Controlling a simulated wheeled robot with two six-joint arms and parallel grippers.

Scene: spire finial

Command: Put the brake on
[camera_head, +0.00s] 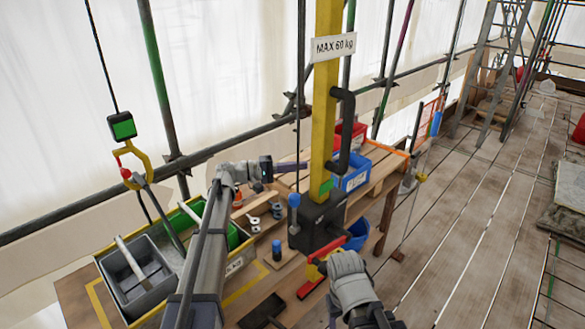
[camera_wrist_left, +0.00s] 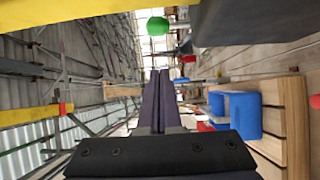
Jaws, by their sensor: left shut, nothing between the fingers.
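A yellow post (camera_head: 325,110) with a "MAX 60 kg" sign stands on a black winch housing (camera_head: 317,222). A black crank-shaped bar (camera_head: 345,130) is on the post's right side. A blue-topped lever (camera_head: 294,201) stands at the housing's left, and a red bar (camera_head: 328,249) shows at its lower front. I cannot tell for sure which part is the brake. My right gripper's fingers cannot be made out.
A yellow hook (camera_head: 138,165) hangs at the left above a grey bin (camera_head: 137,280). A blue bin (camera_head: 355,175) and a red bin (camera_head: 348,135) stand behind the post. Small parts lie on the bench. The plank floor at right is mostly clear.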

